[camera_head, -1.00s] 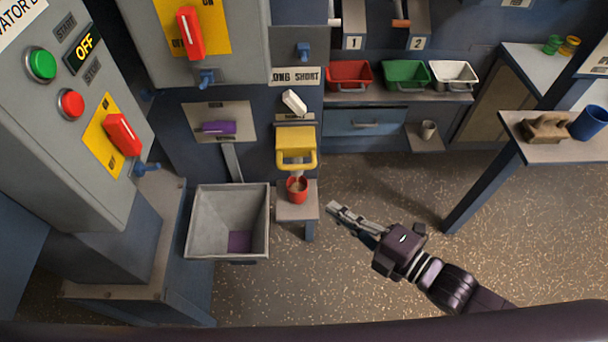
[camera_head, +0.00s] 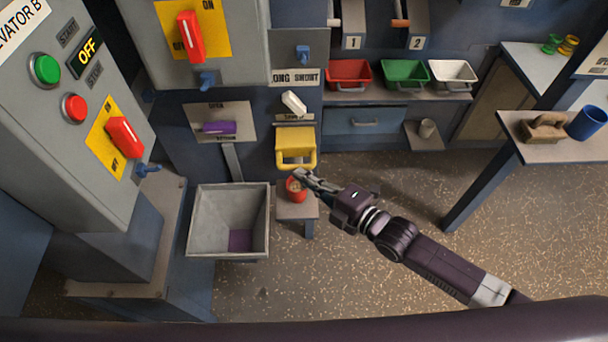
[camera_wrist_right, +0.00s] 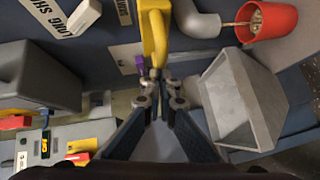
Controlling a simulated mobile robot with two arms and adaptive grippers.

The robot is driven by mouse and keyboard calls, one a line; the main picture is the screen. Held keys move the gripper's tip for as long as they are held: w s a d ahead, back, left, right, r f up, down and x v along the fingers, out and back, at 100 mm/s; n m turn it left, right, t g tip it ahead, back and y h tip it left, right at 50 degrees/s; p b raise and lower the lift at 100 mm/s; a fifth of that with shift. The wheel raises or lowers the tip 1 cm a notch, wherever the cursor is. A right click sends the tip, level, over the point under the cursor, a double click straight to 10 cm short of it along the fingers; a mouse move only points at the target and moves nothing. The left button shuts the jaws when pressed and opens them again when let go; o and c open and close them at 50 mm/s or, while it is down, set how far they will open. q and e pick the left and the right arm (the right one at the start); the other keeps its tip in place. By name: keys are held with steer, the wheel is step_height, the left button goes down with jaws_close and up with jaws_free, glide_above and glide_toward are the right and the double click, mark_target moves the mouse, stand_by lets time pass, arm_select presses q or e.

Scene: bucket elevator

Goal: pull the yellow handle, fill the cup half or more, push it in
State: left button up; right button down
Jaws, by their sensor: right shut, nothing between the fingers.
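The yellow handle (camera_head: 296,150) is on the front of the machine, below the LONG SHORT label. It also shows in the right wrist view (camera_wrist_right: 154,35), just ahead of my fingertips. The red cup (camera_head: 294,192) stands on a small stand below the handle, partly hidden by my gripper. In the wrist view the cup (camera_wrist_right: 270,25) is beside a grey spout, with some brownish material at its mouth; its fill level is unclear. My right gripper (camera_head: 302,178) is shut and empty, close below the handle; contact cannot be told. My left gripper is not in view.
A grey hopper bin (camera_head: 228,222) stands left of the cup stand (camera_head: 296,210). A white lever (camera_head: 294,102) is above the handle, and a purple handle (camera_head: 218,128) is to its left. The floor at the right is open up to the table (camera_head: 550,152).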

mark_target(298, 150)
steer(key=shift+w, duration=0.15)
steer(key=w+b, duration=0.3)
steer(key=w, duration=0.3)
steer(key=shift+f, duration=0.15)
steer(key=shift+w, duration=0.25)
steer(key=shift+r, duration=0.3)
steer(key=shift+w+d, duration=0.1)
steer(key=v, duration=1.2)
steer(key=shift+s+f, duration=0.25)
